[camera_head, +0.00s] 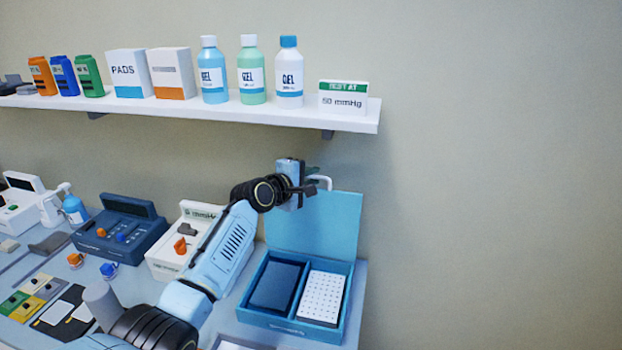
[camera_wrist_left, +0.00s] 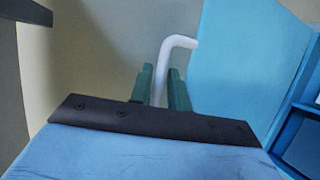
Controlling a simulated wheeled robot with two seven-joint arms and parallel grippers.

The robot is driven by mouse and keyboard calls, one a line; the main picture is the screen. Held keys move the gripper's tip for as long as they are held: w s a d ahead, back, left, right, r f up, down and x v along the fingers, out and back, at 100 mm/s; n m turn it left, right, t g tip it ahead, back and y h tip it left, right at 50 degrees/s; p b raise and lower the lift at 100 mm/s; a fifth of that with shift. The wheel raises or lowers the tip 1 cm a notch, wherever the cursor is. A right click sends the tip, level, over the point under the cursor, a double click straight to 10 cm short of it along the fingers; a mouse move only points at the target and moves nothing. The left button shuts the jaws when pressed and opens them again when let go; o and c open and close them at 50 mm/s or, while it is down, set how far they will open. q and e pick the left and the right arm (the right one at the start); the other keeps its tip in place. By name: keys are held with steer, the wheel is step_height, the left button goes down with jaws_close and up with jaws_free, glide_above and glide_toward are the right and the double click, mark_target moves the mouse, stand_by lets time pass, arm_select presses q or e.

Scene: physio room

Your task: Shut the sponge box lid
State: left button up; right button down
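The sponge box (camera_head: 287,323) is a blue box at the right end of the table. Its light blue lid (camera_head: 325,227) stands open, about upright, at the back; it also shows in the wrist view (camera_wrist_left: 240,70). A white bent handle (camera_head: 323,180) is at the lid's upper left edge. My left gripper (camera_head: 311,185) is at this handle. In the wrist view, its green fingers (camera_wrist_left: 160,92) are close together on both sides of the handle (camera_wrist_left: 165,60), with hardly any gap. The box holds a dark blue block (camera_head: 276,286) and a white dotted block (camera_head: 322,296). My right gripper is out of view.
A white shelf (camera_head: 230,108) with bottles and cartons hangs above the arm. Left of the box stand a white device (camera_head: 170,262) and a dark blue device case (camera_head: 120,232). The wall right of the box is bare.

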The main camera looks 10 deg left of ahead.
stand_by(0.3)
arm_select(q)
jaws_close()
steer(key=s+f+m+t+h+b, duration=0.3)
steer(key=s+f+t+b, duration=0.1)
steer(key=s+b, duration=1)
steer(key=shift+s+a+f+t+b, duration=0.2)
steer(key=shift+s+t+b, duration=0.25)
steer(key=shift+t, duration=0.35)
